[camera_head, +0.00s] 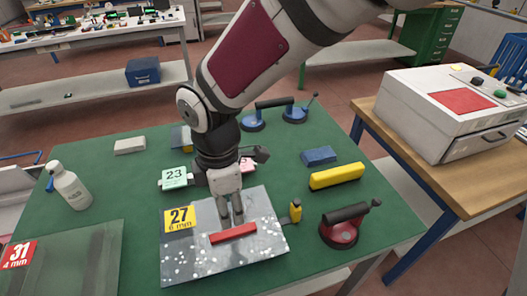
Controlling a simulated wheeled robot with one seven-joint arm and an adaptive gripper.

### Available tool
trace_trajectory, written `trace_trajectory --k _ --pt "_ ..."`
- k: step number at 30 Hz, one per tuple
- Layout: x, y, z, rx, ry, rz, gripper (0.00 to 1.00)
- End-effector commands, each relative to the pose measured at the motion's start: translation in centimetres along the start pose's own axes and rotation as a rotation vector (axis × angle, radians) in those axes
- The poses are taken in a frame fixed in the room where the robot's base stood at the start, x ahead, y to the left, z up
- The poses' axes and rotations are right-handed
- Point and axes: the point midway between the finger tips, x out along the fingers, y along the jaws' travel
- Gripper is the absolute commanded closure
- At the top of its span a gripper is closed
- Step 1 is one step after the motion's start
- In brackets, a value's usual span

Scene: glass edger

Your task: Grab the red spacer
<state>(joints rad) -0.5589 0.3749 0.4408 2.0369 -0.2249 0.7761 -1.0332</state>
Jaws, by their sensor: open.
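The red spacer (233,233) is a short red bar lying on a grey, white-speckled glass sheet (190,262) on the green table. The sheet carries a yellow label reading 27, 6 mm. My gripper (231,219) points down just behind the spacer, with its fingertips close to the bar's far edge. It is open and empty. I cannot tell whether the fingertips touch the bar or the sheet.
A yellow bar (337,176), a blue block (319,156), a small yellow tool (295,211) and a red suction lifter (340,231) stand to the right. A white machine (440,115) stands beyond the right edge.

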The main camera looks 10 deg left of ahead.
Motion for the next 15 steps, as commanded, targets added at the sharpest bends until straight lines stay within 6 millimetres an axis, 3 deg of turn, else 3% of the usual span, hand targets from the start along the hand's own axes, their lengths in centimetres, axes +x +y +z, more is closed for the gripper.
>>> trace_trajectory --k 3,15 --pt "2.1 -0.1 0.0 -0.001 0.000 -0.003 0.58" --pt "5.7 -0.2 -0.3 -0.001 -0.001 -0.003 0.58"
